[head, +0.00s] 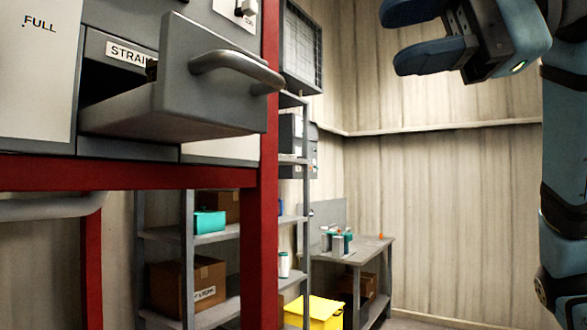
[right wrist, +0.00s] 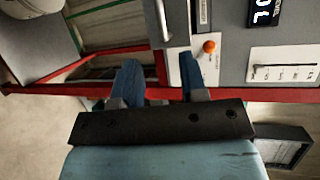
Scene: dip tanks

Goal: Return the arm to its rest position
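My right gripper (head: 402,38) is at the top right in the head view, raised in front of the wall, its blue fingers apart with nothing between them. It also shows in the right wrist view (right wrist: 160,78), where the two fingers are spread and empty. My right arm comes down along the right edge of the head view. My left gripper is in neither view. A grey drawer (head: 212,88) with a bar handle (head: 238,70) stands pulled out at the upper left. My right gripper is well apart from it in the head view.
A red frame (head: 262,220) carries the grey cabinet. Behind it stand a shelf rack (head: 230,232) with boxes, a yellow bin (head: 315,312) and a small bench (head: 362,250). Open space lies before the panelled wall (head: 440,200). The right wrist view shows an orange knob (right wrist: 209,46).

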